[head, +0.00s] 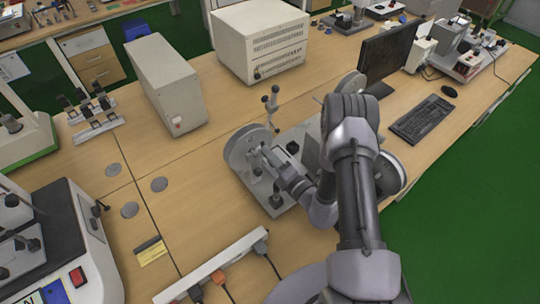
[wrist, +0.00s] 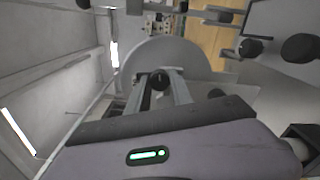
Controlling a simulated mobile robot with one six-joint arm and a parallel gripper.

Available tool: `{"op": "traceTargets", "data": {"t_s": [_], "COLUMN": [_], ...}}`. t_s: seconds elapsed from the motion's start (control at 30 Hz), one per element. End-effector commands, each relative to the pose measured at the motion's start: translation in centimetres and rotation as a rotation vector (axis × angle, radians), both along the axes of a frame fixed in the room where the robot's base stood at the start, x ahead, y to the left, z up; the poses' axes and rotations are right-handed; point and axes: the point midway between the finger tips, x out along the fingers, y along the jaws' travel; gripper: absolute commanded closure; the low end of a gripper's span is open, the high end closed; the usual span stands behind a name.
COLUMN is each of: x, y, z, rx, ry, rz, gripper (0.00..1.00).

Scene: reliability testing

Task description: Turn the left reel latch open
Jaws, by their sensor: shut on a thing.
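The left reel (head: 238,148) is a round grey disc on the left of the grey reel machine. It also shows as a large pale disc in the wrist view (wrist: 190,54). My gripper (head: 268,157) reaches in from the right in front of this reel. In the wrist view my gripper's two fingers (wrist: 160,82) are shut on the dark left reel latch (wrist: 159,80) at the disc's centre. The latch's exact angle cannot be told. My arm hides much of the machine and part of the right reel (head: 390,173).
A power strip (head: 225,262) with plugs lies at the front of the wooden table (head: 200,222). A beige box (head: 165,85), a larger white box (head: 262,40), a monitor (head: 388,52) and a keyboard (head: 422,118) stand around the machine. Table left of the reel is mostly clear.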

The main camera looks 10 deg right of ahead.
Motion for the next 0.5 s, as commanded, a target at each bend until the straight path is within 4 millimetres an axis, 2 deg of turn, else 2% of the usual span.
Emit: {"op": "traceTargets", "data": {"t_s": [0.03, 0.07, 0.17, 0.5], "x": [-0.03, -0.03, -0.03, -0.25], "y": [0.01, 0.01, 0.01, -0.11], "z": [-0.04, -0.04, -0.04, -0.03], "rx": [0.000, 0.000, 0.000, 0.000], "ry": [0.001, 0.001, 0.001, 0.001], "rz": [0.001, 0.001, 0.000, 0.000], "gripper": [1.00, 0.69, 0.51, 0.51]}}
